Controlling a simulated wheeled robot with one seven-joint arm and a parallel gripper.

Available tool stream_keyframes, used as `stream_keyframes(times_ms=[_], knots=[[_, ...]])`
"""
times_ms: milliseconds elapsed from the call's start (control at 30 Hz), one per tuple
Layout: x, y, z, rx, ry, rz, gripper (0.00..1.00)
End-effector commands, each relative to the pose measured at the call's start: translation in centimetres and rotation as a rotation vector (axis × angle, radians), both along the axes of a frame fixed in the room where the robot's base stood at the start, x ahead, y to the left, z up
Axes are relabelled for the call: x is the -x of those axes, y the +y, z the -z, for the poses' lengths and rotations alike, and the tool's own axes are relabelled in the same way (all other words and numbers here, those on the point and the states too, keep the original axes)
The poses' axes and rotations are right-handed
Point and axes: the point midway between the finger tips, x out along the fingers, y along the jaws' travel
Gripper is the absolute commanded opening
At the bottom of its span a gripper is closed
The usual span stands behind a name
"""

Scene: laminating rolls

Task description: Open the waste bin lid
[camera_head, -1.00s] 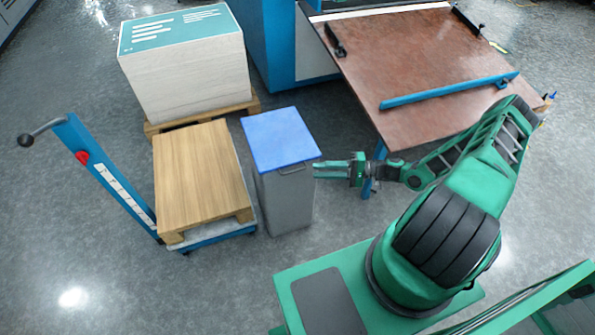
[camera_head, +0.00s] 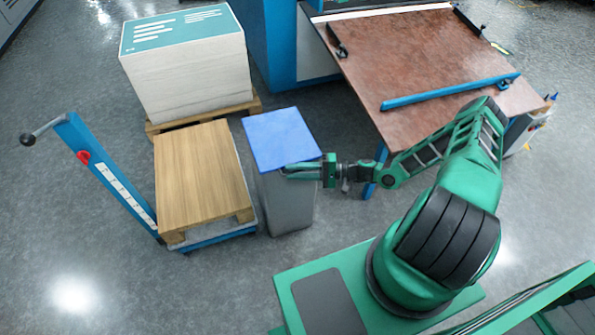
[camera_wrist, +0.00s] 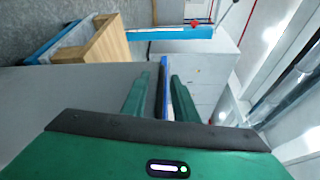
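The waste bin (camera_head: 289,205) is a tall grey box with a flat blue lid (camera_head: 279,138), which lies shut on top. My gripper (camera_head: 288,171) is at the bin's front right, just under the lid's front edge, and covers the handle there in the head view. In the wrist view, my gripper's two green fingers (camera_wrist: 160,97) stand apart, one on each side of a dark bar (camera_wrist: 160,88), which looks like the handle. Small gaps show between the fingers and the bar. The lid's blue edge (camera_wrist: 166,66) and the grey bin side (camera_wrist: 60,105) also show there.
A wooden pallet (camera_head: 203,178) on a blue lift cart (camera_head: 110,180) stands close left of the bin. A paper stack (camera_head: 187,75) on a pallet is behind. A brown-topped table (camera_head: 420,75) with a blue bar is at the right. Floor is clear in front of the bin.

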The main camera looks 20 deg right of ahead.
Motion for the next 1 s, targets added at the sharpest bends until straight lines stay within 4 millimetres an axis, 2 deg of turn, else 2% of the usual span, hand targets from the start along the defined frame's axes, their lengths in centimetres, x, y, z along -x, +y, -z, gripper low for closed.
stream_keyframes(times_ms=[33,67,100,167,1000], knots=[[0.01,-0.02,0.00,0.000,0.000,0.000,0.26],[0.01,-0.02,0.00,0.000,0.000,0.000,0.22],[0.01,-0.03,0.00,0.000,0.000,0.000,0.12],[0.01,-0.03,0.00,0.000,0.000,0.000,0.00],[0.09,-0.09,0.15,0.002,0.003,0.000,0.00]])
